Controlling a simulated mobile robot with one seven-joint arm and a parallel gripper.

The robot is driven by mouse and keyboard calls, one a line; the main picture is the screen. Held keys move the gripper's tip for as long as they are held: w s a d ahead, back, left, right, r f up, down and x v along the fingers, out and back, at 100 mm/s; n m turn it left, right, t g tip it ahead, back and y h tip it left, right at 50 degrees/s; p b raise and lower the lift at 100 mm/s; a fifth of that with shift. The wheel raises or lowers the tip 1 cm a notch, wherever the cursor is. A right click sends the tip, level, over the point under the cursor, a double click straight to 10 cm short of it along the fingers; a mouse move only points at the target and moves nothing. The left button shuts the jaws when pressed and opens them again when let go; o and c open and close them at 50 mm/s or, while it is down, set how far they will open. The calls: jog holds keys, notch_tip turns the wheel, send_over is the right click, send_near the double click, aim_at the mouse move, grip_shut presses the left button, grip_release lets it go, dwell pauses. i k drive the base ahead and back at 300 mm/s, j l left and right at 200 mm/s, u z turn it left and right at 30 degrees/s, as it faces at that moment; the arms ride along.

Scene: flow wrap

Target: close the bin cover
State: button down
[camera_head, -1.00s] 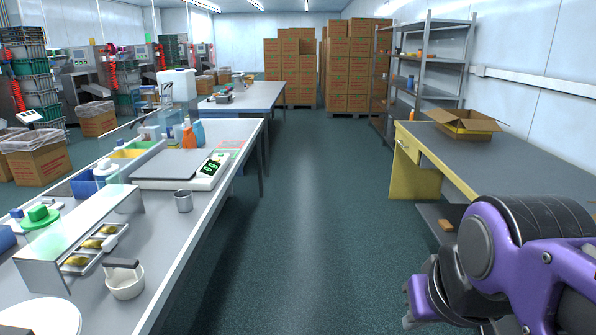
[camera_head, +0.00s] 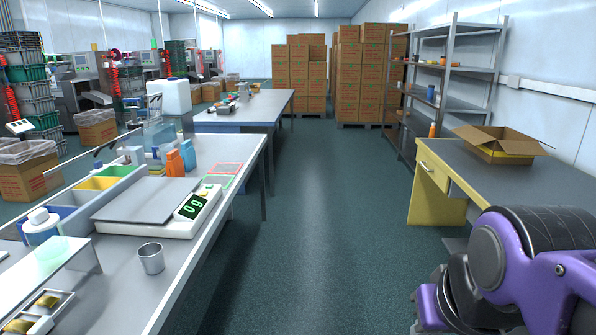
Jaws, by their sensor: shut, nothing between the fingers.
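A bin unit with blue, yellow and green compartments (camera_head: 97,184) stands on the left table, behind the flat scale. Its compartments look open from above. My purple and black arm fills the lower right corner, far from the bin unit. My gripper's fingers are not in view.
A right bench bears an open carton (camera_head: 497,146). The green floor aisle (camera_head: 318,200) between them is clear.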

aim_at(97, 150)
jog(key=i+u, duration=0.15)
jog(key=i, duration=0.4)
jog(key=i+l+u, duration=0.2)
jog(key=i, duration=0.35)
jog(key=i+u, duration=0.45)
jog(key=i+l+u, duration=0.15)
jog(key=i+u, duration=0.25)
